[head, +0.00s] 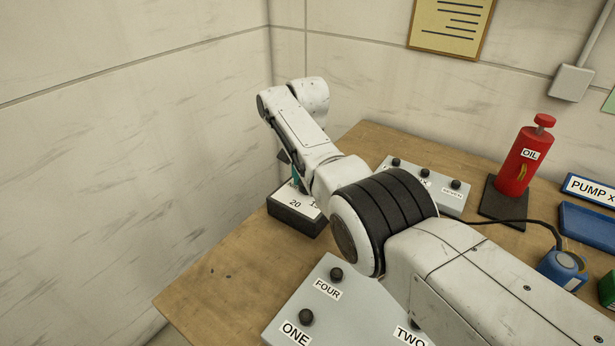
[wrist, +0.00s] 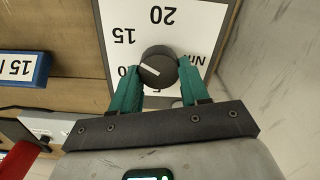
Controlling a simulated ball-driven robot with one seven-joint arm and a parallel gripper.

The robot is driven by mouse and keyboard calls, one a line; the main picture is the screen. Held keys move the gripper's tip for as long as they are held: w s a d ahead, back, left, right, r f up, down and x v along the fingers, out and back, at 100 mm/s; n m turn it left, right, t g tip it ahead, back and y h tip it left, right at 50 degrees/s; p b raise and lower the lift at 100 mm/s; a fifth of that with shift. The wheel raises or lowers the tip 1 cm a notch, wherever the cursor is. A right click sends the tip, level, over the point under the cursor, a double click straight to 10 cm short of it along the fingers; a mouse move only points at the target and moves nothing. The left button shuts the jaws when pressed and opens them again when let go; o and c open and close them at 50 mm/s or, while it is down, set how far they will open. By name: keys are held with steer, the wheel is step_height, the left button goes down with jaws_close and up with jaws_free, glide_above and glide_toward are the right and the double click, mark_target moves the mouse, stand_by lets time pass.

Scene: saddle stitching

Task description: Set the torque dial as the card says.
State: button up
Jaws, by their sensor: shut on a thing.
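The torque dial is a dark round knob (wrist: 158,68) on a white number plate (wrist: 190,30) set in a dark box. The box (head: 290,217) also shows in the head view at the table's far left corner. My gripper (wrist: 157,82) has its teal fingers on both sides of the knob, shut on it. The knob's white mark points left, roughly between 15 and a partly hidden number that looks like 10. The numbers 15 and 20 show upside down in the wrist view. A blue-framed card (wrist: 44,72) reads "15 N", its end cut off.
A grey panel with black knobs (head: 322,292) labelled ONE, TWO and FOUR stands in front. Another grey panel (head: 452,203) stands behind my arm. A red OIL can (head: 520,165) and a blue PUMP sign (head: 590,190) are at right. Walls stand close behind and left.

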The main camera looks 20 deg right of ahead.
steer(key=shift+r, duration=0.1)
steer(key=o, duration=1.1)
steer(key=shift+c, duration=0.2)
step_height(320, 180, up, 11)
steer(key=b, duration=0.1)
steer(key=shift+f, duration=0.2)
